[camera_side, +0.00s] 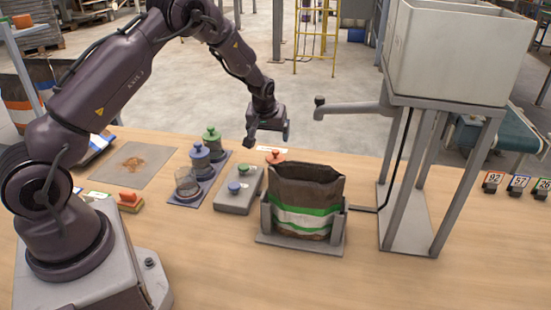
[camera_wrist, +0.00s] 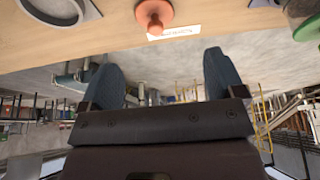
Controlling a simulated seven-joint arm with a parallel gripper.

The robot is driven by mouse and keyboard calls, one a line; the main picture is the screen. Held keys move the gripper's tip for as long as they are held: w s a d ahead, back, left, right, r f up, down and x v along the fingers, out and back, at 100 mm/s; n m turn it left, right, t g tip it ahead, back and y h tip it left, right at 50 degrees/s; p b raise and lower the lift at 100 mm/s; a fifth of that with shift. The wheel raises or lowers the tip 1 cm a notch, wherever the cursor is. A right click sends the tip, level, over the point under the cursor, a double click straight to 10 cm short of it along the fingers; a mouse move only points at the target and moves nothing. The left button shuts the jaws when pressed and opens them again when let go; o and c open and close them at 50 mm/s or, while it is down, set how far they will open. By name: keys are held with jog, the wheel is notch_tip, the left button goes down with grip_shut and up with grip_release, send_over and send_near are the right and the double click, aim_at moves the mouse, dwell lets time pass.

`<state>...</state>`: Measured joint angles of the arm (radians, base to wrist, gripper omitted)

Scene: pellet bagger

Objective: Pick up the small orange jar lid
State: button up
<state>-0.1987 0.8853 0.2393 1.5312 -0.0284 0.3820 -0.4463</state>
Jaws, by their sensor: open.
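The small orange jar lid (camera_side: 275,156) lies on the table just behind the bag, with its knob up, in the side view. In the wrist view the orange lid (camera_wrist: 154,14) is at the top middle, beside a white label (camera_wrist: 174,32). My gripper (camera_side: 268,138) is above the table, a little behind and above the lid, and apart from it. In the wrist view my gripper (camera_wrist: 166,72) shows two dark blue fingers spread wide with nothing between them.
An open bag (camera_side: 308,200) stands in a grey holder in front of the lid. A grey block (camera_side: 239,199) with green and blue knobs is left of it. A spout (camera_side: 350,109) and hopper (camera_side: 455,50) are at right.

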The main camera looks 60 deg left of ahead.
aim_at(275, 151)
jog(key=x, duration=0.5)
jog(key=shift+f, duration=0.1)
jog(key=shift+w+x, duration=0.25)
jog(key=shift+x, duration=1.05)
jog(key=shift+w+x, duration=0.25)
jog(key=shift+x, duration=1.1)
jog(key=shift+r, duration=0.2)
jog(key=c, duration=1)
